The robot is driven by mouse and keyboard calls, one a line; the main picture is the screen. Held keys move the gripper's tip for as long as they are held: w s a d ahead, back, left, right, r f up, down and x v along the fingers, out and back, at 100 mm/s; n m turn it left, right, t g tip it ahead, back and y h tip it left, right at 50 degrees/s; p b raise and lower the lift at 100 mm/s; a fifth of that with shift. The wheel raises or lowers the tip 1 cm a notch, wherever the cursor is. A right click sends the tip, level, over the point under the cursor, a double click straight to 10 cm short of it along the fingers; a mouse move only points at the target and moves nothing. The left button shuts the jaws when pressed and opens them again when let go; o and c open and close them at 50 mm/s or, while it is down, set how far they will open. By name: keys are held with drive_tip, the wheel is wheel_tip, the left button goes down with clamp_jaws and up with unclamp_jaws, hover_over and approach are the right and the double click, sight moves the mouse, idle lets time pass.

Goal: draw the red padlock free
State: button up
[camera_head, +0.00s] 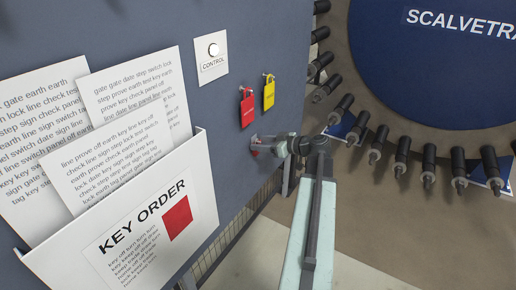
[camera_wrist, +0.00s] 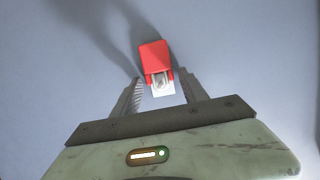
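In the wrist view a red padlock-like body (camera_wrist: 154,55) with a pale metal piece at its lower end lies against the blue-grey panel. My gripper (camera_wrist: 161,77) is open, with one finger on each side of the metal piece and visible gaps. The red body extends beyond the fingertips. In the head view my gripper (camera_head: 268,144) is at the panel, where a small red part (camera_head: 254,152) shows beside it, mostly hidden. Above, a red padlock (camera_head: 248,109) and a yellow padlock (camera_head: 268,93) hang on the panel. I cannot tell for sure which red thing the wrist view shows.
A white document holder (camera_head: 205,205) marked KEY ORDER, with printed sheets, is on the panel at left. A CONTROL plate (camera_head: 212,56) with a round white button is higher up. A large round blue end plate (camera_head: 440,60) ringed with dark bolts stands at right.

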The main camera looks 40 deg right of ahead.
clamp_jaws()
drive_tip(key=shift+s+d, duration=0.2)
drive_tip(key=shift+s, duration=0.55)
drive_tip(key=shift+s+d, duration=0.15)
drive_tip(key=shift+s, duration=0.55)
drive_tip(key=shift+s, duration=0.1)
drive_tip(key=shift+s+d, duration=0.15)
drive_tip(key=shift+s, duration=0.25)
drive_tip(key=shift+s+d, duration=0.25)
drive_tip(key=shift+s, duration=0.75)
drive_tip(key=shift+s+d, duration=0.25)
drive_tip(key=shift+s, duration=0.7)
